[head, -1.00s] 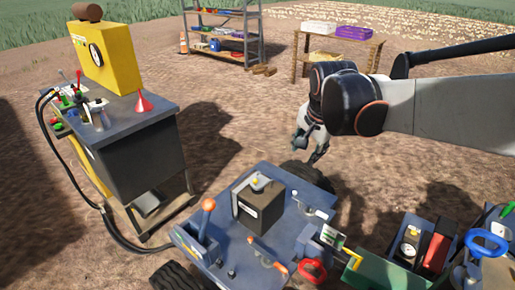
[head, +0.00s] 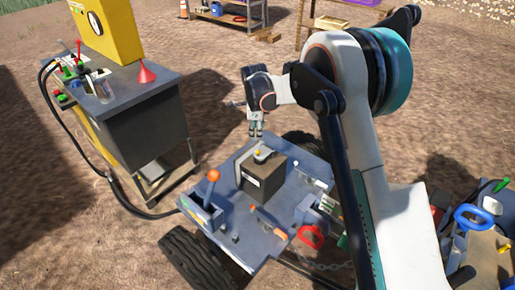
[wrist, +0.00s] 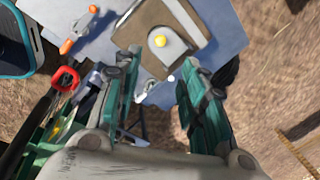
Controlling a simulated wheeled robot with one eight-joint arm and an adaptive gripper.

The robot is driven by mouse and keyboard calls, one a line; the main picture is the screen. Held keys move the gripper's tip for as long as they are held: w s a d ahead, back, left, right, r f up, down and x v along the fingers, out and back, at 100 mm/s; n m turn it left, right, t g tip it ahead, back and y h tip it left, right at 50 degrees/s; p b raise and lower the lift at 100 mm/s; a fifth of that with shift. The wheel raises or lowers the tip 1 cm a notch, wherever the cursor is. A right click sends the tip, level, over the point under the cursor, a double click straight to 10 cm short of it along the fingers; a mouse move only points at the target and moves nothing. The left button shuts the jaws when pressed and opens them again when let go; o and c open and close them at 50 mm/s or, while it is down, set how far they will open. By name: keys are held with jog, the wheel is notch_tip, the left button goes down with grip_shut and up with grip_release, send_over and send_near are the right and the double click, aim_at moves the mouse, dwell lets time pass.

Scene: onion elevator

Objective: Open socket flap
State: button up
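My gripper (head: 256,132) points down just behind the dark box (head: 262,178) on the blue-grey machine deck (head: 228,238). In the wrist view its two teal fingers (wrist: 162,66) stand apart with nothing between them. A rounded grey piece with a yellow knob (wrist: 160,41) sits on top of the box, ahead of the fingertips. This knob also shows in the head view (head: 258,153). I cannot make out for certain which part is the socket flap.
An orange-topped lever (head: 213,176), an orange handle (head: 267,228) and a red ring handle (head: 311,236) stand on or beside the deck. My arm hides part of the right side.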

aim_at(257, 151)
jog(key=w+f+b, duration=0.1)
jog(key=f, duration=0.3)
jog(key=f+b, duration=0.2)
jog(key=f, duration=0.3)
jog(key=w+f+b, duration=0.1)
jog(key=f, duration=0.3)
jog(key=shift+w+d+f, duration=0.1)
jog(key=shift+w+f, duration=0.2)
grip_shut()
